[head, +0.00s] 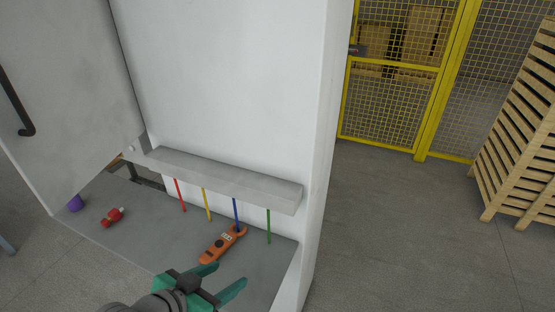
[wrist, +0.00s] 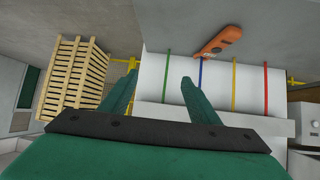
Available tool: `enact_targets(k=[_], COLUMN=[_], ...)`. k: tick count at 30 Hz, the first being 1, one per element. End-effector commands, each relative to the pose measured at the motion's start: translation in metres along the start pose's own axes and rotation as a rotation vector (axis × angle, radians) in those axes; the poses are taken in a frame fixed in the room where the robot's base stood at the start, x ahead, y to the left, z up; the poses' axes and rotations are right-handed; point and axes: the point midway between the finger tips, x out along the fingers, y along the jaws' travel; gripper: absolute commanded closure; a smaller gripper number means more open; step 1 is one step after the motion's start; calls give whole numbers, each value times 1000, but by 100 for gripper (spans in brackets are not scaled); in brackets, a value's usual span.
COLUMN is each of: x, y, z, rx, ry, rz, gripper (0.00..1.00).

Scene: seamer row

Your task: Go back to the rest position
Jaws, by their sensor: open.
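My gripper (head: 230,275) has green fingers spread apart with nothing between them. In the head view it is low in the picture, in front of the grey shelf. The wrist view shows the two fingertips apart (wrist: 158,80) with an empty gap. An orange handheld meter (head: 217,247) with a small display is at the lower end of the blue cable (head: 236,210), apart from my fingers. The meter also shows in the wrist view (wrist: 218,41). I cannot tell whether its head is around the blue cable or just beside it.
Red (head: 179,195), yellow (head: 206,204) and green (head: 268,226) cables run down from a grey ledge (head: 220,176) to the shelf (head: 165,235). A red object (head: 112,217) and a purple one (head: 75,203) sit at left. Stacked pallets (head: 520,130) and a yellow fence (head: 400,65) stand right; floor between is clear.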

Motion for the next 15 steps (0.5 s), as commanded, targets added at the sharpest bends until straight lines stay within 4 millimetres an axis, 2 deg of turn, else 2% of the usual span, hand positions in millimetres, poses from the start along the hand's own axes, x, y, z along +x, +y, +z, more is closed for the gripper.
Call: enact_targets(k=[1,3,6,10,15], x=[12,24,38,52,69], y=[7,12,19,27,37], z=[-16,-37,-62,-84,-94], rx=[-25,-66,-132,-229,-367], ry=[70,165,287,424,560], rz=[8,2,-5,-20,-50], gripper=[44,44,44,44,44])
